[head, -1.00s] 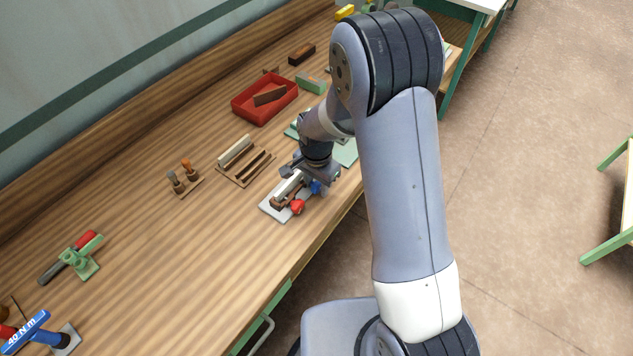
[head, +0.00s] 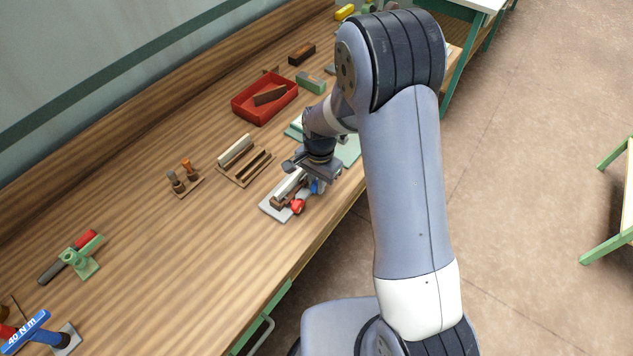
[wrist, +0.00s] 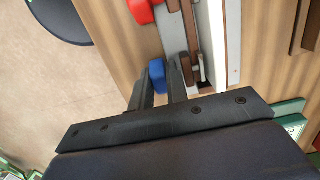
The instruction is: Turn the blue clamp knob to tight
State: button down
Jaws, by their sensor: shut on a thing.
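The blue clamp knob (wrist: 157,73) shows between my gripper's fingers in the wrist view, and a bit of it (head: 315,187) shows under my gripper in the head view. My gripper (wrist: 160,88) is shut on the blue knob. A red knob (head: 297,207) sits beside it toward the front, and it also shows at the top of the wrist view (wrist: 141,10). Both knobs are at the side of a clamp fixture on a pale plate (head: 275,210). The fingers hide part of the blue knob, and I cannot read its setting.
A wooden rack with dark strips (head: 246,175) and a small stand with two handles (head: 184,181) lie to the left. A red tray (head: 262,118) stands farther back. The bench's front edge is close on the right.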

jog(key=g+y, duration=0.2)
jog(key=shift+w+d+g, duration=0.2)
jog(key=shift+w+g, duration=0.1)
jog(key=g+y, duration=0.1)
jog(key=g+y+b, duration=0.1)
jog(key=shift+w+d+f+g, duration=0.2)
jog(key=shift+f+g, duration=0.1)
jog(key=shift+g, duration=0.1)
jog(key=g+y+b, duration=0.1)
jog(key=g+y, duration=0.1)
jog(key=g+b, duration=0.1)
jog(key=shift+w+d+f+y+b, duration=0.1)
jog(key=shift+w+f+y+b, duration=0.15)
jog(key=shift+y+b, duration=0.15)
jog(key=shift+g+y+b, duration=0.6)
jog(key=shift+g, duration=0.3)
jog(key=shift+s+d, duration=0.1)
jog(key=c, duration=1.4)
grip_release()
jog(key=shift+r, duration=0.1)
